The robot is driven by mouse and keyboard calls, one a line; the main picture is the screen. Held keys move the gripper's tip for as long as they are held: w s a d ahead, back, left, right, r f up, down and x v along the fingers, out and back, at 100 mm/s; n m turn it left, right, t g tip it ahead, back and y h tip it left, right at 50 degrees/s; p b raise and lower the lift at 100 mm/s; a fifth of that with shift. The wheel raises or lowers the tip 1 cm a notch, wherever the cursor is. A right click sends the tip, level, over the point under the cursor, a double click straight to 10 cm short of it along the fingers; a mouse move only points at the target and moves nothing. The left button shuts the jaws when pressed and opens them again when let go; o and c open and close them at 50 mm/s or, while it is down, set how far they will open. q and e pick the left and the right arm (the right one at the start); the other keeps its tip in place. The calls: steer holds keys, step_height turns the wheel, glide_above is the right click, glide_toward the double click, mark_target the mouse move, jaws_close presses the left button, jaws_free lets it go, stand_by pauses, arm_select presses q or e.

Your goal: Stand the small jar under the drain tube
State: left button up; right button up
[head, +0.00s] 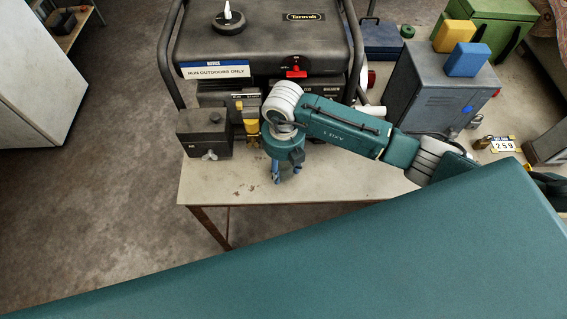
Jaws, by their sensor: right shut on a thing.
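My right gripper (286,176) points down over the front part of the bench, in front of the generator. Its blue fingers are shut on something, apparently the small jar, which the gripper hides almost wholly. I see no other jar. The generator (250,70) is black, with a red switch and a label reading "RUN OUTDOORS ONLY". A dark box (204,133) at its lower left has a small pale fitting (209,155) at its foot; I cannot tell whether this is the drain tube. My left gripper is out of view.
A yellow part (251,127) sits close behind my wrist. A grey metal cabinet (430,85) with yellow and blue blocks stands at right, near a padlock and a number plate (502,145).

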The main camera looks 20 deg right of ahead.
steer(key=shift+f, duration=0.15)
steer(key=o, duration=1.2)
steer(key=shift+r, duration=0.4)
step_height(320, 180, up, 7)
steer(key=p, duration=0.5)
steer(key=shift+s, duration=0.1)
